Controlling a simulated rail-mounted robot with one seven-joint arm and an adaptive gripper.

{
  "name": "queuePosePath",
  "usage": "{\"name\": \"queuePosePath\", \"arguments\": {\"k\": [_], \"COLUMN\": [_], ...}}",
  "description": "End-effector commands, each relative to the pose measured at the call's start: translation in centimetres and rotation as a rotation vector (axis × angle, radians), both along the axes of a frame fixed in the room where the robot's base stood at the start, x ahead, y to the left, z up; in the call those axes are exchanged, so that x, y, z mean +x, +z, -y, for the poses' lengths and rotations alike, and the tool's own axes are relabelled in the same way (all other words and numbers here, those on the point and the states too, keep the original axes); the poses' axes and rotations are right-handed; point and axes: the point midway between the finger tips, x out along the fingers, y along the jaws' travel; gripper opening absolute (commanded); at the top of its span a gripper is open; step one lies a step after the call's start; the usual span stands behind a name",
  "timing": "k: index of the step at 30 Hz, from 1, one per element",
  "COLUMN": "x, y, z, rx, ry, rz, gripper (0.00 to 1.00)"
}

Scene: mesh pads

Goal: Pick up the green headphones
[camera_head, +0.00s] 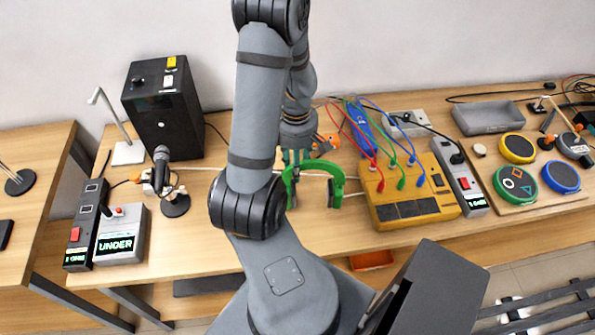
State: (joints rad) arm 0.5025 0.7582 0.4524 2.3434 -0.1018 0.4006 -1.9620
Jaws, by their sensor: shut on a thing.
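The green headphones (335,172) are in the middle of the table, just right of my arm. Their band arches at the top and dark ear pads show at the ends. My gripper (296,157) is at the left part of the band and shut on the headphones. My arm hides part of the gripper, so the exact grip on the band is hard to see. I cannot tell whether the headphones touch the table.
A yellow box (412,200) with red, green and blue cables stands right of the headphones. A microphone (162,170), a black box (163,110) and a grey "UNDER" box (121,236) are on the left. Round pads (515,185) lie far right. The table front (200,235) is clear.

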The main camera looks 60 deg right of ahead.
Motion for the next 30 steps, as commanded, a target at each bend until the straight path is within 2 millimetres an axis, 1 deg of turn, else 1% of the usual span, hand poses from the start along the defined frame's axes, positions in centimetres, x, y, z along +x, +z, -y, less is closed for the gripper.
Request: {"name": "queuePosePath", "arguments": {"k": [3, 5, 12, 15, 18, 24, 30], "x": [-0.2, -1.8, -7.2, -9.0, -10.3, -11.5, -11.6], "y": [2.2, 2.8, 6.1, 7.3, 8.0, 8.8, 8.8], "z": [0.2, 0.1, -0.6, -0.8, -1.0, -1.2, -1.2], "rx": [-0.009, -0.007, -0.007, -0.007, -0.003, -0.002, 0.0], "ry": [-0.003, -0.009, -0.009, -0.006, -0.006, -0.002, 0.0], "rz": [0.003, 0.002, 0.001, 0.001, 0.001, 0.0, 0.0], "gripper": [0.0, 0.0, 0.0, 0.0, 0.0, 0.0, 0.0]}}
